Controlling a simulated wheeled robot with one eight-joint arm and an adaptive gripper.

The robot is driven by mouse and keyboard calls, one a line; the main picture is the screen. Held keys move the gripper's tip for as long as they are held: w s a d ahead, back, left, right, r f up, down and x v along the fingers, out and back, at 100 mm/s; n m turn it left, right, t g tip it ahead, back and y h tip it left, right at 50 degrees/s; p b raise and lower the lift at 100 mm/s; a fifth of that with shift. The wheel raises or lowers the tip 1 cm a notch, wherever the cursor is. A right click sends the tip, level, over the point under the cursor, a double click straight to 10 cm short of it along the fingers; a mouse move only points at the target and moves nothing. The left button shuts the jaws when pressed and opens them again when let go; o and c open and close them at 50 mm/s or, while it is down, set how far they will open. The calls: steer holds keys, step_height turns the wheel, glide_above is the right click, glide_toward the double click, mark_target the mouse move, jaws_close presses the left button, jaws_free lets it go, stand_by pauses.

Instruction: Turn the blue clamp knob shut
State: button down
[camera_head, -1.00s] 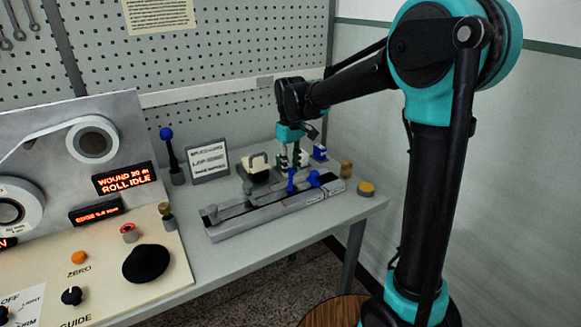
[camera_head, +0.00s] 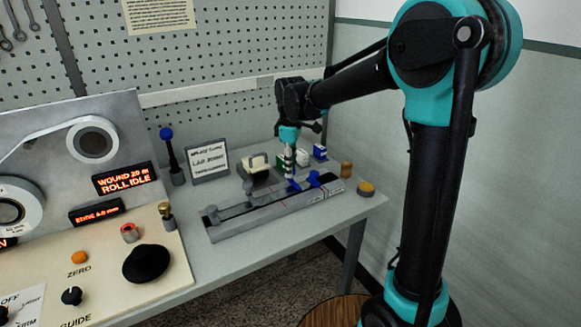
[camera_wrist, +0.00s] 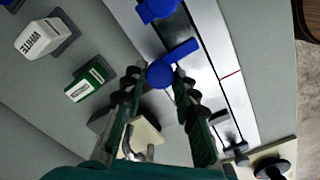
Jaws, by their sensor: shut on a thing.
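A blue clamp knob (camera_wrist: 160,74) with a short bar handle sits on the grey metal splicing rail (camera_wrist: 216,62); its handle points up and right in the wrist view. My gripper (camera_wrist: 163,71) is shut on this knob, one dark fingertip on each side. In the head view my gripper (camera_head: 290,176) reaches down from above onto the knob (camera_head: 294,186), which it partly hides. A second blue knob (camera_wrist: 157,9) stands farther along the rail, clear of the fingers; it also shows in the head view (camera_head: 314,178).
White (camera_wrist: 40,38) and green (camera_wrist: 88,80) labelled blocks stand beside the rail, with a cream-handled thing (camera_head: 258,161) nearby. The bench's right edge is close.

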stand_by(0.3)
steer(key=c, duration=1.2)
jaws_free()
steer(key=shift+r, duration=0.1)
step_height(320, 180, up, 12)
steer(key=shift+f, duration=0.1)
